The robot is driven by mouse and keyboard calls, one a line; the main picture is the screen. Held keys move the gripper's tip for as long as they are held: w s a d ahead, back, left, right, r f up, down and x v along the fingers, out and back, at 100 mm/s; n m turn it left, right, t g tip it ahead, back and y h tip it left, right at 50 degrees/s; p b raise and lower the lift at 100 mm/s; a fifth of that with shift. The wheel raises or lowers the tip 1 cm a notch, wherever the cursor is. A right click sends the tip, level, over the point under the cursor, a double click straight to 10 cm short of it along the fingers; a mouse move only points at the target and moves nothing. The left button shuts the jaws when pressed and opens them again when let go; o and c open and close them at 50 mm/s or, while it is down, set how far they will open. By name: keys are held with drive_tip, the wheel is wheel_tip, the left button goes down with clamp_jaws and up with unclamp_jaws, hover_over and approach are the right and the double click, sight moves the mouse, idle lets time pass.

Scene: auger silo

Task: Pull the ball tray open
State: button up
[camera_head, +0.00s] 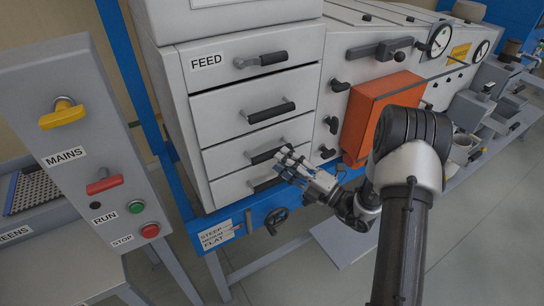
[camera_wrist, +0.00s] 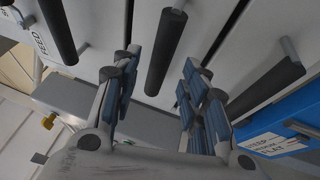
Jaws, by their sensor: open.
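A grey cabinet front holds a stack of light-grey drawers with dark bar handles; the top one is marked FEED. No label for the ball tray is readable, so I cannot tell which drawer it is by name. My gripper (camera_head: 284,160) is open at the third drawer's handle (camera_head: 267,153). In the wrist view its blue-padded fingers (camera_wrist: 158,70) lie on either side of that dark handle (camera_wrist: 166,45); whether they touch it I cannot tell. The lowest handle (camera_wrist: 266,90) is right of the fingers. The drawers look shut. The fingers partly hide the lower drawers.
A MAINS switch panel (camera_head: 85,150) stands at the left. An orange box (camera_head: 375,115) is right of the drawers, close to my arm. Open floor lies in front.

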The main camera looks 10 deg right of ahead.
sight(272, 154)
drive_tip(key=x, duration=0.5)
drive_tip(key=shift+d+b, duration=0.1)
drive_tip(key=shift+b, duration=0.2)
clamp_jaws()
idle(0.5)
